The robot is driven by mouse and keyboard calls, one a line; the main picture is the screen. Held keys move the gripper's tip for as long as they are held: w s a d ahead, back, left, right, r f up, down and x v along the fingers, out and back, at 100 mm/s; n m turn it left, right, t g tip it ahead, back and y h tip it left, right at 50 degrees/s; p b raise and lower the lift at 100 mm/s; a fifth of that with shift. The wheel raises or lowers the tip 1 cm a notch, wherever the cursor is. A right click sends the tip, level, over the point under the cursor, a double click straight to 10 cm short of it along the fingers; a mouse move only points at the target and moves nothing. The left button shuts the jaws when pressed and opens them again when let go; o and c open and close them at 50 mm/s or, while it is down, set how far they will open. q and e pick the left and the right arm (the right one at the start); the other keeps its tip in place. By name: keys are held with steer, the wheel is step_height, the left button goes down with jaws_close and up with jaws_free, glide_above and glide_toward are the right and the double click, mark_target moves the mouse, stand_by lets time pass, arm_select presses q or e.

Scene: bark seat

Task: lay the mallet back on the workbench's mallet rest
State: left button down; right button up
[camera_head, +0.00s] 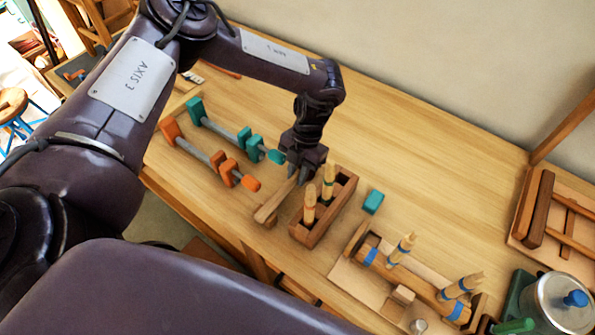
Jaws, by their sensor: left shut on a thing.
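My left gripper (298,175) points down over the workbench (440,180), left of the wooden box. It is shut at the upper end of a pale wooden bar, which I take for the mallet (274,202). I cannot tell whether that block is the mallet's head or a support, or whether the bar touches the bench. I cannot clearly pick out the mallet rest. My right gripper is not in view.
A wooden box (338,212) with upright pale handles stands close right of the gripper. Teal (228,134) and orange (205,155) clamps lie left. A teal block (373,201), a board with a blue-banded wooden piece (372,257) and a metal pot (562,300) are right. The bench's back is clear.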

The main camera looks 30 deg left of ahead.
arm_select(q)
steer(key=c, duration=1.2)
jaws_free()
steer(key=shift+f, duration=0.1)
steer(key=b+v, duration=0.2)
steer(key=v, duration=0.6)
